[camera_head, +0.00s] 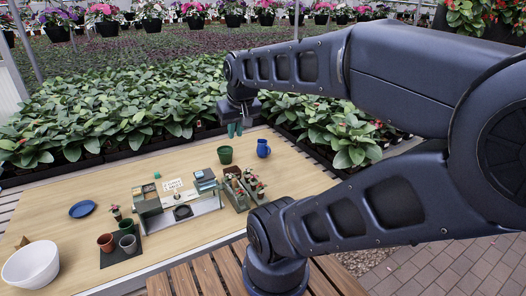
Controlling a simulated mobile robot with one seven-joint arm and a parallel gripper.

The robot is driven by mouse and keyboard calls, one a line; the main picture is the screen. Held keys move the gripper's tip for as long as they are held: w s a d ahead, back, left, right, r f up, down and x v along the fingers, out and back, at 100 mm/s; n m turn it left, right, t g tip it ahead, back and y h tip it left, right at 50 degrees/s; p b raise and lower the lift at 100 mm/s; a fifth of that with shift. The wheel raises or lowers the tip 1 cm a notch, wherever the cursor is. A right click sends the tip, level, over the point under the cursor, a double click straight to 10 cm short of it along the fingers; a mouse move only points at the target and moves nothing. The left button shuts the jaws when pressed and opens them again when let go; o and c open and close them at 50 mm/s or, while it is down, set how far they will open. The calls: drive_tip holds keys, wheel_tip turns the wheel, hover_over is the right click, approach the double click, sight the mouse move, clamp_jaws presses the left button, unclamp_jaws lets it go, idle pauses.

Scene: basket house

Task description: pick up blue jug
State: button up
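The blue jug (263,148) stands upright on the wooden table near its far edge, right of a green pot. My gripper (235,130) points down above the table, up and to the left of the jug in the picture. Its two teal fingertips show a small gap with nothing seen between them. The gripper does not touch the jug. The jug is in full view.
A green pot (225,154) stands left of the jug. A tray of small potted plants (240,188) is in front. A blue plate (82,209) and a white bowl (31,265) are at the left. Leafy plants (130,100) crowd behind the table (290,175).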

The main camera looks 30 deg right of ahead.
drive_tip(key=w+d+f+n+g+h, duration=0.1)
drive_tip(key=w+d+f+g+h, duration=0.35)
drive_tip(key=w+d, duration=0.75)
drive_tip(key=n+t+h, duration=0.3)
drive_tip(key=n+h, duration=0.7)
drive_tip(key=n, duration=0.2)
hover_over(271, 159)
drive_tip(key=s+a, duration=0.2)
drive_tip(key=a, duration=0.8)
drive_tip(key=shift+y, duration=0.25)
drive_tip(key=f, duration=3.5)
drive_tip(key=shift+s+d, duration=0.1)
drive_tip(key=shift+s, duration=0.1)
drive_tip(key=shift+f+x, duration=0.15)
drive_tip(key=shift+x, duration=2.6)
drive_tip(key=shift+f+x, duration=0.15)
drive_tip(key=shift+x, duration=2.55)
clamp_jaws()
drive_tip(key=shift+r, duration=0.2)
